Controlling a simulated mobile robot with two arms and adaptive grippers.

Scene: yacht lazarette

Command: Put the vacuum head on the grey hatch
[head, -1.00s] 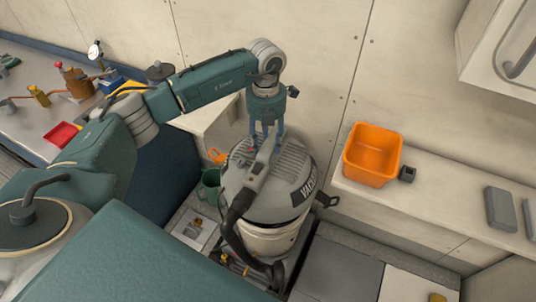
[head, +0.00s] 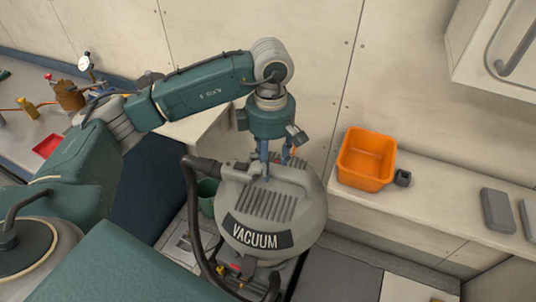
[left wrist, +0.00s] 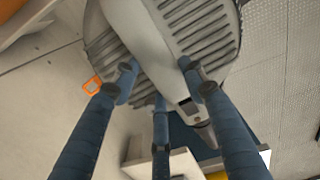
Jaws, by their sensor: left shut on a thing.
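The vacuum head (head: 275,207), a grey domed lid with ribs, a "VACUUM" label and a black hose, is at the centre of the head view. My left gripper (head: 272,168) points down and is shut on the handle on its top. The wrist view shows my fingers (left wrist: 158,85) around the light grey handle on the ribbed vacuum head (left wrist: 200,25). The drum below is mostly hidden, so I cannot tell how far apart they are. The grey hatch (head: 338,272) is a flat floor panel at the lower right of the head, bare where visible. My right gripper is not visible.
An orange bin (head: 367,160) and a small black block (head: 403,178) stand on the right bench (head: 440,215). A green bucket (head: 207,197) is left of the vacuum. The hose (head: 190,205) loops down on the left. A lighter floor panel (head: 405,288) lies right of the hatch.

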